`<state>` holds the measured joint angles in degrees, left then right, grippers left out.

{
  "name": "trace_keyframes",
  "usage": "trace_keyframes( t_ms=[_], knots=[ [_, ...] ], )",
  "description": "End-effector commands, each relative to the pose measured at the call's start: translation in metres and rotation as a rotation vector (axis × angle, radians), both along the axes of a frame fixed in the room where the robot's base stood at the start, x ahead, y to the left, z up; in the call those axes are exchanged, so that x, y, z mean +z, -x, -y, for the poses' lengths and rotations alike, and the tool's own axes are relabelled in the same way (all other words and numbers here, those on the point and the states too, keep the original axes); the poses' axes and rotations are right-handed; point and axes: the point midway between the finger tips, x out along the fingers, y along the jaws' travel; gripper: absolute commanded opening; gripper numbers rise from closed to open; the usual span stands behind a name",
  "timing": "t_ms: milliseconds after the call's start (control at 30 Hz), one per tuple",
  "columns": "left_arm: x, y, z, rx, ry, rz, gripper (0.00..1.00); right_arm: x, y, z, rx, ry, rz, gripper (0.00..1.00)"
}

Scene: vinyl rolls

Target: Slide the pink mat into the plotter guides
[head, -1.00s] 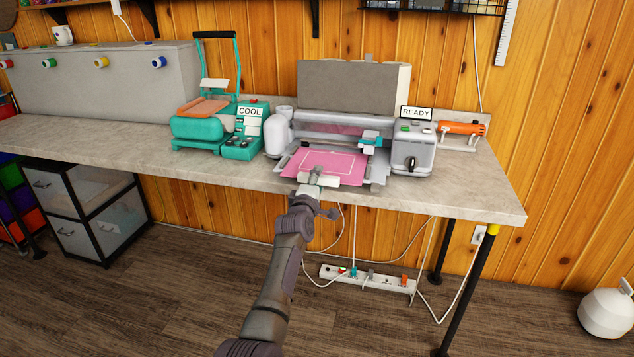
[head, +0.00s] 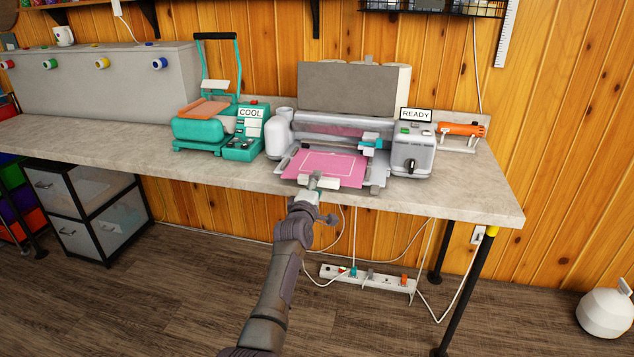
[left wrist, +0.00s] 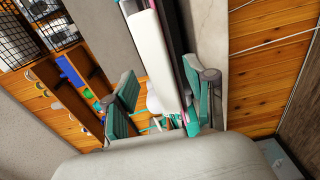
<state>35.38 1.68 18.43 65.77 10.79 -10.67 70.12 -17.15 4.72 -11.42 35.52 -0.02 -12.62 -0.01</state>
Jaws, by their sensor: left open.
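The pink mat (head: 323,165), with a white outlined rectangle on it, lies flat at the front of the white-and-grey plotter (head: 335,125). Its far edge is at the plotter's opening; whether it sits inside the guides is too small to tell. My left gripper (head: 317,181) is at the mat's near edge, over the front of the counter. In the left wrist view, its two teal-padded fingers (left wrist: 163,105) are apart, with the plotter beyond them. Whether they touch the mat cannot be told. My right gripper is not in view.
A teal heat press (head: 205,130) with a "COOL" sign stands left of the plotter. A control box (head: 413,150) with a "READY" sign and an orange tool (head: 461,128) are on the right. The counter (head: 90,145) has bare room at left.

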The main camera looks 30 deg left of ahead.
Motion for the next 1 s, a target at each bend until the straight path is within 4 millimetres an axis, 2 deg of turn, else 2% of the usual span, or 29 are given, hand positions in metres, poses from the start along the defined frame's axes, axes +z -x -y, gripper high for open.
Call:
trace_keyframes(
  t_ms=[1000],
  knots=[
    [0.002,0.040,0.010,0.000,0.001,-0.001,0.55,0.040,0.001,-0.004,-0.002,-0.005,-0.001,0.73]
  ],
)
